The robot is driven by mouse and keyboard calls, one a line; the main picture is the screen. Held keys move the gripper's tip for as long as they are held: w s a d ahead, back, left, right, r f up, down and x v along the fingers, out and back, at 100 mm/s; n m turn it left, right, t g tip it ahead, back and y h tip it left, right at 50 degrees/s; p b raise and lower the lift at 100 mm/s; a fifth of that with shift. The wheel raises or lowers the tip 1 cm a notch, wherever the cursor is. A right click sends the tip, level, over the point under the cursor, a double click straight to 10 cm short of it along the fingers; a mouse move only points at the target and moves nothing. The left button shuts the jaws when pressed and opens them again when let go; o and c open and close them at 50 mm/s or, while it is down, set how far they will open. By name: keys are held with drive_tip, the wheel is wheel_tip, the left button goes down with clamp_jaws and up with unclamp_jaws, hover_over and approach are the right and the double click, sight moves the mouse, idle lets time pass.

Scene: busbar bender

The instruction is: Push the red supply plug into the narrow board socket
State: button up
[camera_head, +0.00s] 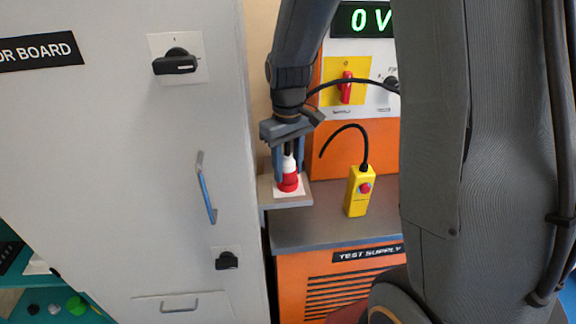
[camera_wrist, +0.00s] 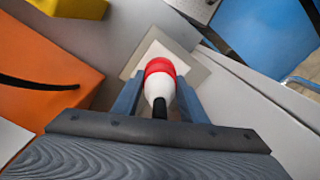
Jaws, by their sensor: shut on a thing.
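The red supply plug (camera_head: 289,182) has a red end and a white body, with a black cable end. It stands upright with its red end down, over a white plate on a small grey shelf (camera_head: 292,203). My gripper (camera_head: 289,176) comes from above and is shut on the plug. In the wrist view the plug (camera_wrist: 160,78) sits between the two blue-grey fingers of my gripper (camera_wrist: 158,92), red end against or just over the white plate (camera_wrist: 180,50). Whether they touch is unclear. I cannot make out the narrow board socket.
A tall grey cabinet (camera_head: 130,120) with knobs and a handle (camera_head: 206,187) stands close on the left. The orange test supply (camera_head: 330,290) is on the right. A yellow pendant (camera_head: 360,192) with a red button stands on its grey top, near my gripper.

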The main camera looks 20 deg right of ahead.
sight(288, 143)
drive_tip(key=shift+f, duration=0.2)
drive_tip(key=o, duration=1.3)
drive_tip(key=shift+c, duration=0.2)
drive_tip(key=shift+r+b, duration=0.8)
drive_tip(key=shift+r, duration=3.15)
